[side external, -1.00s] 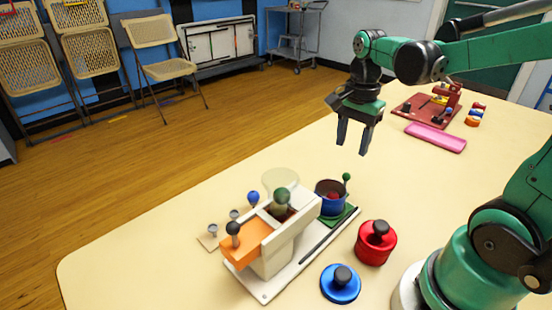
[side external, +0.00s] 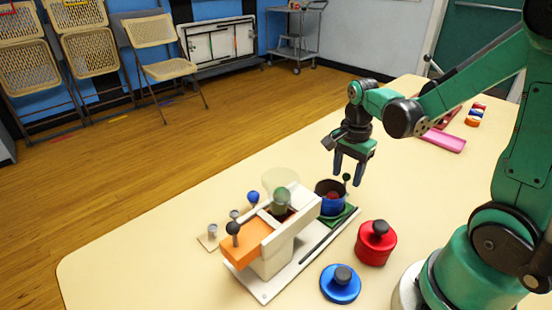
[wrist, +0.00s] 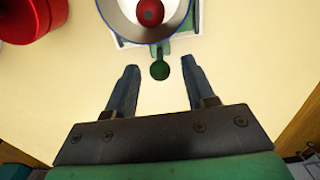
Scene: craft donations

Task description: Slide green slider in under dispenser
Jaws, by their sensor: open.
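The green slider (side external: 346,213) lies on the white base of the dispenser (side external: 284,233), at its back right end. A green ball knob (side external: 346,178) stands up on the slider's outer side; in the wrist view the knob (wrist: 160,70) is just ahead of my fingers, centred between them. A blue cup (side external: 328,205) sits on the slider with a red ball (wrist: 150,12) in it. My gripper (side external: 347,177) is open and empty, fingers down, close to the knob and behind it in the side view. I cannot tell whether a finger touches it.
A red lidded pot (side external: 375,243) and a blue lid (side external: 340,284) with black knobs stand right of the dispenser. An orange piece (side external: 250,247) with a black knob is at its front left. A pink tray (side external: 443,141) lies far back.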

